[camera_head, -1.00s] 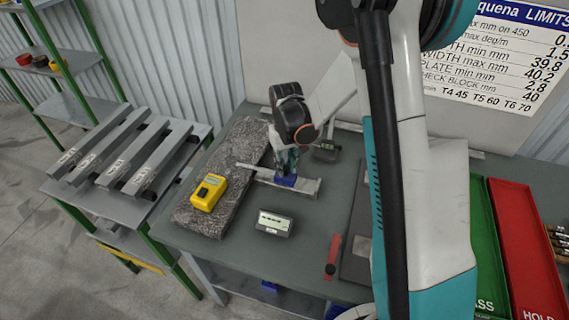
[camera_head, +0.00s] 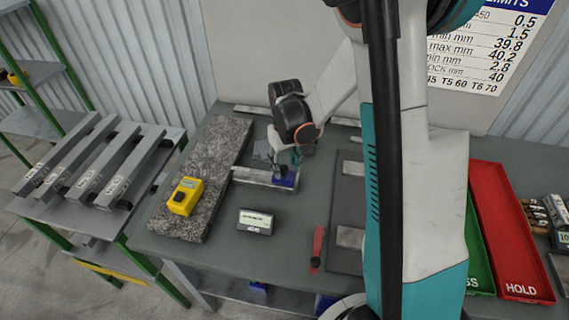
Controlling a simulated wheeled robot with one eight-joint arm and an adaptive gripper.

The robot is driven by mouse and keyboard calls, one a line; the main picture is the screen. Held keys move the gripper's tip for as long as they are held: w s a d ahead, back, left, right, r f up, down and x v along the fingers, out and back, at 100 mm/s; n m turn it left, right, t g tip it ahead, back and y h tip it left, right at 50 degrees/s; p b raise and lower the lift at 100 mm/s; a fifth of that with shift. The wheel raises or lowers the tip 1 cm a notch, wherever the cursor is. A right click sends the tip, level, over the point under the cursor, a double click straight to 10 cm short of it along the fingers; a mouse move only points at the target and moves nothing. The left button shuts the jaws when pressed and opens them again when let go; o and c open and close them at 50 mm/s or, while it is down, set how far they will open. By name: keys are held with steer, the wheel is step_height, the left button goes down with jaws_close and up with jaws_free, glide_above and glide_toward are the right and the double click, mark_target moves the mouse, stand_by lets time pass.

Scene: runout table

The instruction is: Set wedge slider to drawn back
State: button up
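A long pale metal bar (camera_head: 252,176) lies on the grey bench, right of the granite slab. A small blue block (camera_head: 284,181) sits near the bar's right end; it may be the wedge slider, but its details are too small to tell. My gripper (camera_head: 284,170) points down right at the blue block from above. The fingertips are tiny and partly hidden, so I cannot tell whether they are shut on it.
A granite slab (camera_head: 215,150) bears a yellow meter (camera_head: 185,196). A small grey display unit (camera_head: 256,221), a red-handled tool (camera_head: 317,248) and a dark plate (camera_head: 346,210) lie nearby. A red HOLD tray (camera_head: 513,235) is at right.

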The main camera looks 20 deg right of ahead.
mark_target(285, 168)
steer(key=shift+r, duration=0.1)
step_height(285, 168, up, 12)
stand_by(0.5)
stand_by(0.5)
